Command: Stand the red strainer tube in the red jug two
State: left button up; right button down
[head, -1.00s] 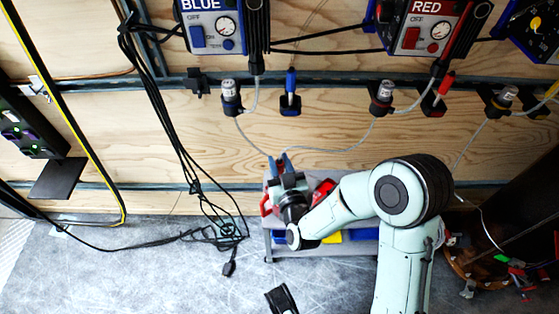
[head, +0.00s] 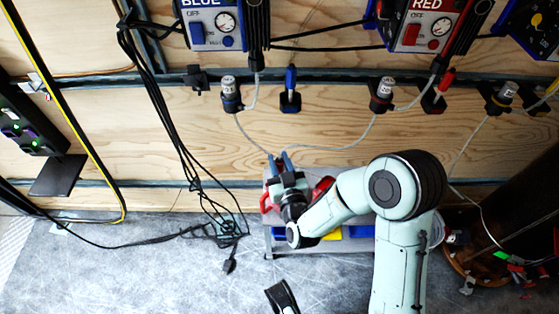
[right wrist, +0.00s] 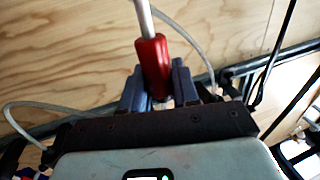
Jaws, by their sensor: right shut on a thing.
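My right gripper (head: 279,158) is above the back of a small grey cart by the wooden wall. In the right wrist view the right gripper (right wrist: 160,85) is shut on a red sleeve, which I take for the red strainer tube (right wrist: 153,62). A pale hose runs up from it, and its lower end is hidden between the fingers. In the head view a red jug (head: 323,187) shows partly behind my right arm. Another red part (head: 265,204), perhaps a second jug, shows left of the gripper. I cannot tell which is jug two.
The grey cart (head: 350,246) carries blue and yellow items on its lower level. Thin hoses hang across the wall near the gripper. Black cables (head: 215,215) hang and lie on the floor to the left. A blue-handled tool (head: 290,78) stands in a wall holder.

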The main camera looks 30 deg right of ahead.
jog(key=shift+f, duration=0.45)
jog(key=c, duration=0.8)
grip_release()
jog(key=shift+o, duration=0.2)
